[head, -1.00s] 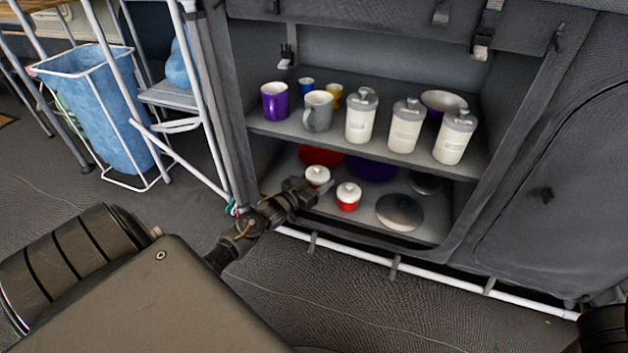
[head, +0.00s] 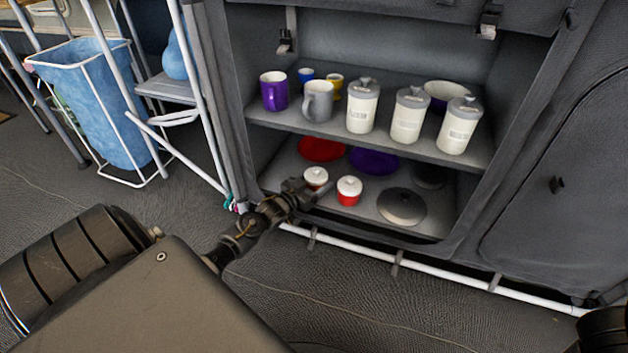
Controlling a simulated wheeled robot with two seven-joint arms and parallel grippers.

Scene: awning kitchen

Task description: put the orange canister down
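A small canister with a white lid (head: 315,177) is at the front left of the cabinet's lower shelf (head: 352,222). I take it for the orange canister; its body is mostly hidden behind my gripper, so its colour is hard to see. My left gripper (head: 314,191) reaches in from the left and appears shut on it. The canister looks upright, at or just above the shelf; I cannot tell if its base touches. A red canister (head: 349,192) with a white lid stands just to its right.
A red plate (head: 321,149), a purple plate (head: 373,160) and a grey lid (head: 401,207) lie on the lower shelf. The upper shelf (head: 300,123) above my gripper holds mugs and white canisters. A white rail (head: 360,254) runs along the cabinet's base.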

